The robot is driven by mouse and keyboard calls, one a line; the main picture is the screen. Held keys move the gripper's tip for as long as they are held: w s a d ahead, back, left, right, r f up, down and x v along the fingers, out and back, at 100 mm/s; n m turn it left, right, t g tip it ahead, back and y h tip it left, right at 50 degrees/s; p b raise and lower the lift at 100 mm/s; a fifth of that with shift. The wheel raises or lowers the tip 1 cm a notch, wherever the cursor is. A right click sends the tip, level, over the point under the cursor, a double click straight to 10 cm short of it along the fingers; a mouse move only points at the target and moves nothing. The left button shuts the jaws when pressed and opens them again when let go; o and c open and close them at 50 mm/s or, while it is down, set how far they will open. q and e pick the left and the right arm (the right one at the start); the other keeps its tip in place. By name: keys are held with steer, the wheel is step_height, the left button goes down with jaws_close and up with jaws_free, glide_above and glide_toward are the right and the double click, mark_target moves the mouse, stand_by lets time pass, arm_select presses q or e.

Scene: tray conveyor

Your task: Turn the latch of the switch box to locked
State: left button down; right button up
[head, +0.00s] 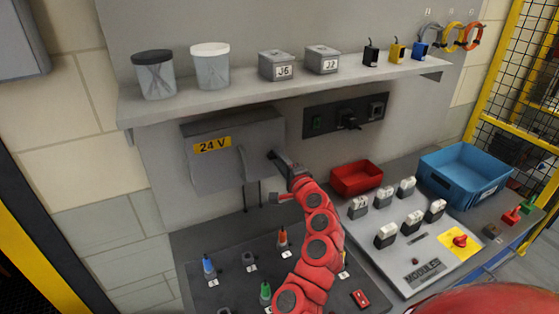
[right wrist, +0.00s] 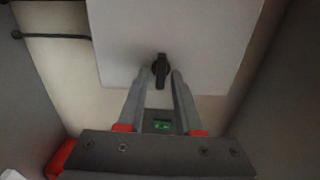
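The grey switch box (head: 225,165) with a yellow "24 V" label hangs on the wall below the shelf in the head view. In the right wrist view a dark latch (right wrist: 161,70) sits on a pale panel (right wrist: 205,40), its lever pointing down in the picture. My right gripper (head: 274,157) is at the box's right side in the head view and hides the latch there. In the right wrist view its fingers (right wrist: 160,76) are apart, one on each side of the latch's lever. I cannot tell whether they touch it. My left gripper is not in view.
A shelf (head: 285,83) with jars and small boxes juts out above the switch box. A dark socket panel (head: 345,115) is to its right. Below are a pegboard (head: 235,280), a red bin (head: 357,178), a blue bin (head: 465,172) and a module board (head: 410,235).

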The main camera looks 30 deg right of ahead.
steer(key=shift+o, duration=0.4)
steer(key=shift+s, duration=0.15)
steer(key=s+a+p, duration=0.1)
steer(key=s+p, duration=0.5)
steer(key=s, duration=1.1)
steer(key=shift+s, duration=0.1)
